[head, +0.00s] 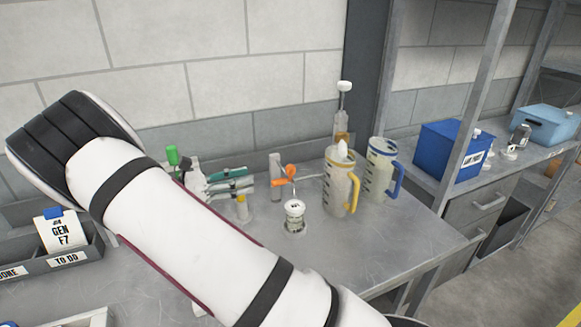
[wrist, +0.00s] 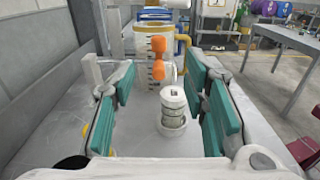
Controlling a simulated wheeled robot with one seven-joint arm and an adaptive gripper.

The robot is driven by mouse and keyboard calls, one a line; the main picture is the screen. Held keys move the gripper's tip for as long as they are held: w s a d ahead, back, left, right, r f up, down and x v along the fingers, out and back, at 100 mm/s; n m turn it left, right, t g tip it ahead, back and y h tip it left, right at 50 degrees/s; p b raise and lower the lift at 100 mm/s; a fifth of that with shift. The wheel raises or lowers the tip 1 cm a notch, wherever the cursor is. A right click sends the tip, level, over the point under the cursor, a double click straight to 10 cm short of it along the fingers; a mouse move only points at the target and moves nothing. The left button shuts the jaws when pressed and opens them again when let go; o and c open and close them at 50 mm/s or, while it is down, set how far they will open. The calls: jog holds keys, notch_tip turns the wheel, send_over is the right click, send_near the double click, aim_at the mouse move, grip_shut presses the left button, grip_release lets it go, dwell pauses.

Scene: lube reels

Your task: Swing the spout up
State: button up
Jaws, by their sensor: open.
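A clear jug with a yellow rim and yellow handle (head: 341,182) stands on the metal bench; it also shows ahead in the wrist view (wrist: 145,50). A thin grey spout (head: 309,177) appears to reach out from it, roughly level, toward an orange piece (head: 290,171). In the wrist view two orange lumps (wrist: 158,45) show in front of the jug, one above the other. My gripper (head: 246,181) is open, left of the orange piece. In the wrist view its teal-padded fingers (wrist: 160,88) stand either side of the view to the orange piece, with nothing held.
A small white-capped jar (head: 294,217) stands just below the orange piece, close under my fingers' line. A blue-handled jug (head: 381,170) and a white-topped pump bottle (head: 342,115) stand behind. A grey upright (head: 274,178) is near the wall. Bench front right is clear.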

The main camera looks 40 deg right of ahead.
aim_at(291, 166)
jog(key=p+x, duration=0.3)
jog(key=x, duration=0.9)
jog(key=shift+s+d+r+p, duration=0.1)
jog(key=shift+d+p, duration=0.05)
jog(key=shift+p, duration=0.15)
jog(key=shift+s+d, duration=0.1)
jog(key=shift+d, duration=0.6)
grip_shut()
